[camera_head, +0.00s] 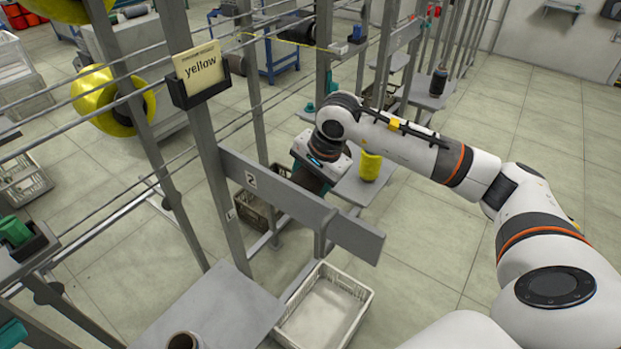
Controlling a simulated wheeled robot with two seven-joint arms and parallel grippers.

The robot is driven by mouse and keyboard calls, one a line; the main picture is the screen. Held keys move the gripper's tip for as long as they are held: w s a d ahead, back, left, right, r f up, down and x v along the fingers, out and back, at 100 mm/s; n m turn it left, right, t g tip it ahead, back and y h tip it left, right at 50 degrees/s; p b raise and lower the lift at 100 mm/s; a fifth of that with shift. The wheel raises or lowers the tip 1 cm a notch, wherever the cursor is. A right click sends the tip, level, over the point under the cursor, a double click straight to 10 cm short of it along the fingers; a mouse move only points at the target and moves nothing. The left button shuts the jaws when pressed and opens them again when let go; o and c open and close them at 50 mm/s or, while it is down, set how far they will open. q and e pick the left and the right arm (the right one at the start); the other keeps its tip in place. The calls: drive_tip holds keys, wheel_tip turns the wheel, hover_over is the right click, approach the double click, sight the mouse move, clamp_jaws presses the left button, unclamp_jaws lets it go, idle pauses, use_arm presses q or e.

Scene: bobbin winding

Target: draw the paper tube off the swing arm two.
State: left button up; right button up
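The grey bar marked "2" (290,203) runs from the upright post toward the lower right. My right arm comes in from the right, and its gripper (318,160) points away from me behind this bar. The gripper's fingers are hidden, so I cannot tell whether they are open or shut, or whether they touch a tube. A dark teal piece (312,182) shows just below the gripper; I cannot tell what it is. No paper tube can be clearly made out on the swing arm. My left gripper is not in view.
A yellow bobbin (370,165) stands on a grey plate beside the gripper. A white crate (347,285) is on the floor below the bar. A grey shelf (225,305) holds a dark round piece (183,341). A "yellow" card (200,67) hangs on the post. Open floor lies right.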

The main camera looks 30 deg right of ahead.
drive_tip(key=shift+c, duration=1.4)
drive_tip(key=shift+r, duration=0.1)
drive_tip(key=shift+r, duration=0.35)
drive_tip(key=shift+w+d+b, duration=0.25)
drive_tip(key=shift+d, duration=0.4)
drive_tip(key=shift+w+d+b, duration=0.2)
drive_tip(key=shift+w+d, duration=0.05)
drive_tip(key=shift+d, duration=0.4)
drive_tip(key=shift+w+d+r+b, duration=0.15)
drive_tip(key=shift+w+d, duration=0.15)
drive_tip(key=shift+d, duration=0.45)
drive_tip(key=shift+w+d+r+b, duration=0.15)
drive_tip(key=shift+w+d, duration=0.15)
drive_tip(key=shift+d, duration=0.5)
drive_tip(key=shift+w+d+r+b, duration=0.15)
drive_tip(key=shift+w+d, duration=0.15)
drive_tip(key=shift+d, duration=0.45)
drive_tip(key=shift+d+f, duration=0.1)
drive_tip(key=shift+d, duration=0.05)
drive_tip(key=shift+w+d+r, duration=0.1)
drive_tip(key=shift+w+d, duration=0.4)
drive_tip(key=shift+d, duration=0.75)
drive_tip(key=shift+w+d+r, duration=0.15)
drive_tip(key=shift+w+d, duration=0.35)
drive_tip(key=shift+d, duration=0.7)
drive_tip(key=shift+w+d+r, duration=0.1)
drive_tip(key=shift+w+d, duration=0.4)
drive_tip(key=shift+d, duration=0.75)
